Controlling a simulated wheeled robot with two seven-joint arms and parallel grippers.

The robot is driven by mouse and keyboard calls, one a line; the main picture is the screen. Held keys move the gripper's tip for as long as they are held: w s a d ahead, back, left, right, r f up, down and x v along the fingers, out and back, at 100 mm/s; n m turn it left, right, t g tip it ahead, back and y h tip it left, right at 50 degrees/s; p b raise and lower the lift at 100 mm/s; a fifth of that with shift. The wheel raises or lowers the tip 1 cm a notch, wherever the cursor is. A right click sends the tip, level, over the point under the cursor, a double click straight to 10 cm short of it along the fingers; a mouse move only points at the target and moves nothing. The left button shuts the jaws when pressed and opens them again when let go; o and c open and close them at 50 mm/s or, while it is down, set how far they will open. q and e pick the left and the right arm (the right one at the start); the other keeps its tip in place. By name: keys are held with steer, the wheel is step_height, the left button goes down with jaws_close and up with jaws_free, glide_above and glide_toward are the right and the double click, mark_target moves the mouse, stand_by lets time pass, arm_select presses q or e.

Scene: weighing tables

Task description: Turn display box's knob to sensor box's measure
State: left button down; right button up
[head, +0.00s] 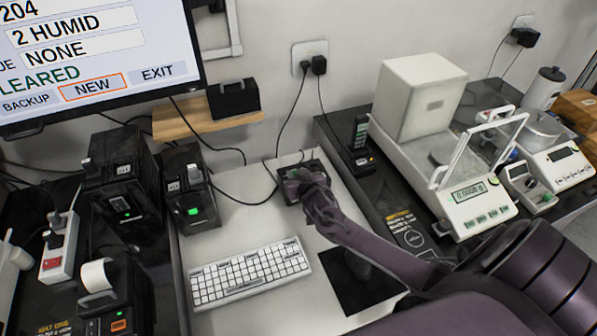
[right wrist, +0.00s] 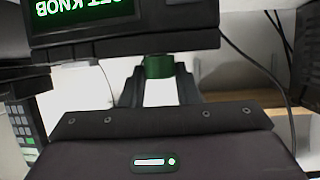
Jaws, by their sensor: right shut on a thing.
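The display box (head: 279,175) is a small black box on the pale desk, partly covered by my right gripper (head: 299,181) in the head view. In the right wrist view the display box (right wrist: 120,38) fills the top, with green lettering upside down that includes "KNOB". Its green knob (right wrist: 158,66) sits between the two fingers of my right gripper (right wrist: 158,84), which is shut on it. The knob is hidden in the head view. I cannot tell which device is the sensor box, and I can read no measure on one. My left gripper is out of view.
A white keyboard (head: 250,274) lies in front of the display box. Black label printers (head: 190,190) stand to the left, below a monitor (head: 90,55). A handset (head: 360,132) and a balance (head: 468,196) stand to the right. Cables run behind the desk.

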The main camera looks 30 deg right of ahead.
steer(key=shift+a+m+g+h, duration=0.15)
steer(key=shift+m+g+h, duration=0.15)
steer(key=shift+m+h, duration=0.4)
steer(key=shift+h, duration=0.4)
steer(key=o, duration=1)
steer(key=shift+c, duration=0.2)
steer(key=v, duration=0.7)
steer(key=shift+s+r+b, duration=0.2)
steer(key=shift+s+b, duration=0.1)
steer(key=shift+a, duration=0.1)
